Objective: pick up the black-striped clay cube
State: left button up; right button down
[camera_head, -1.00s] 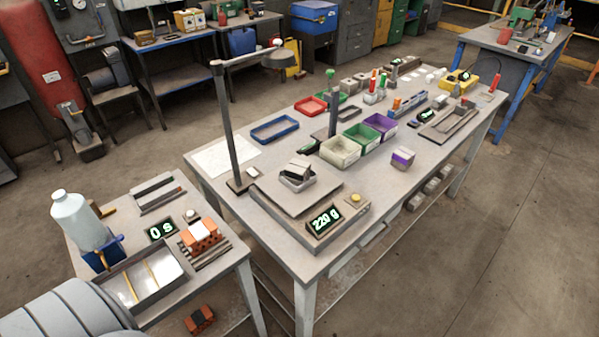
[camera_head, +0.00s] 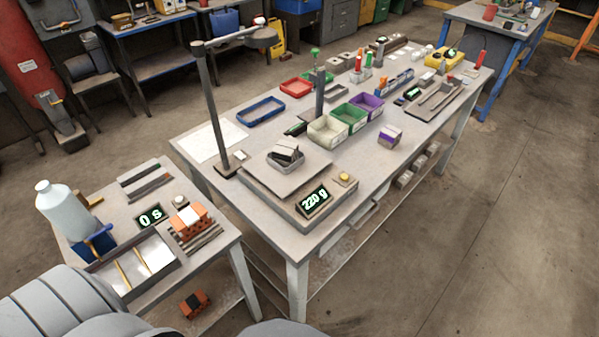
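A small pale grey block with a dark band (camera_head: 286,150) sits tilted in a shallow grey tray (camera_head: 287,163) on the scale plate at the near end of the long table. It looks like the black-striped clay cube, but it is too small to be sure. The scale display (camera_head: 315,201) reads 220 g. A similar cube with a purple stripe (camera_head: 390,135) stands on the table to the right, beside the bins. An orange block with a dark middle (camera_head: 194,303) lies under the small side table. Neither of my grippers is in view.
The side table holds a white bottle (camera_head: 66,212), a metal tray (camera_head: 132,263), a 0 s display (camera_head: 150,216) and an orange hollow brick (camera_head: 191,219). A lamp post (camera_head: 208,110) rises beside the scale. The floor (camera_head: 470,240) to the right is open.

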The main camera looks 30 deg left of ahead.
aim_at(285, 152)
jog(key=z, duration=0.95)
jog(key=k, duration=1.25)
jog(key=z, duration=0.8)
jog(key=i, duration=1.15)
jog(key=u, duration=0.55)
jog(key=i, duration=1.95)
jog(key=u, duration=0.9)
jog(key=i, duration=1.05)
jog(key=u, duration=1.75)
jog(key=i, duration=0.95)
jog(key=u, duration=0.95)
